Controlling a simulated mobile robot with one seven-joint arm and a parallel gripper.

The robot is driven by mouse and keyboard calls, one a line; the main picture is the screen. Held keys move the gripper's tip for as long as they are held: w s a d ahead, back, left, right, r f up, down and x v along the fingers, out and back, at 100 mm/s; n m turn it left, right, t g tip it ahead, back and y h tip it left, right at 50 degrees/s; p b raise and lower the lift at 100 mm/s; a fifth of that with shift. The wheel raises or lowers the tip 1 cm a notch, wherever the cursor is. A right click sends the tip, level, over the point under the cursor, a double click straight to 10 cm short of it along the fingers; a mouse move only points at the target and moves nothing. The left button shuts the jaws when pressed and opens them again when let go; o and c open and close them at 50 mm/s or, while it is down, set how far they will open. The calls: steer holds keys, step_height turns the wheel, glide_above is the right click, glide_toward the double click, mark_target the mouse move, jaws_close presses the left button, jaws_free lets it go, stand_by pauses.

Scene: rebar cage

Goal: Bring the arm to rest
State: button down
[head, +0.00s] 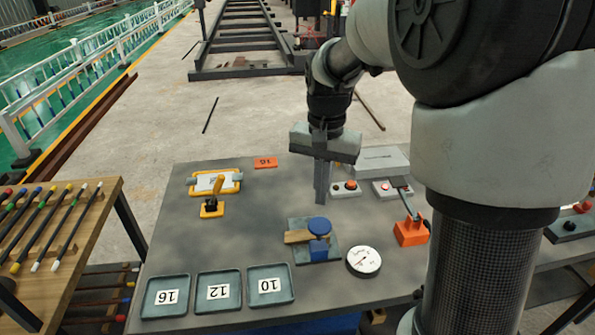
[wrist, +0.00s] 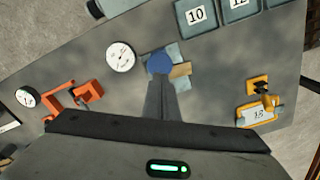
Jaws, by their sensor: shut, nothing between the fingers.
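My gripper (head: 322,182) hangs pointing down above the grey table, with its two fingers together and nothing between them. In the wrist view my gripper (wrist: 160,82) also shows its fingers closed, their tips overlapping the view of a blue-topped device. That device (head: 319,228) stands on a grey plate with a wooden piece at its left in the head view. The fingers appear to be above the table and apart from it; the exact height is hard to tell.
Trays marked 16 (head: 166,297), 12 (head: 218,291) and 10 (head: 270,286) line the near edge. A round dial (head: 363,261), an orange device (head: 411,232), button boxes (head: 345,188) and a yellow-framed card (head: 214,182) surround the gripper. A rod rack (head: 60,225) stands left.

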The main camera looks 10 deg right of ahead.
steer(key=s+r+n+t+p, duration=0.5)
steer(key=s+r, duration=0.9)
steer(key=s, duration=0.4)
steer(key=shift+s+r+n+t+p, duration=0.2)
steer(key=shift+r+n+t+p, duration=0.1)
steer(key=shift+r+n+p, duration=0.25)
steer(key=shift+f, duration=0.2)
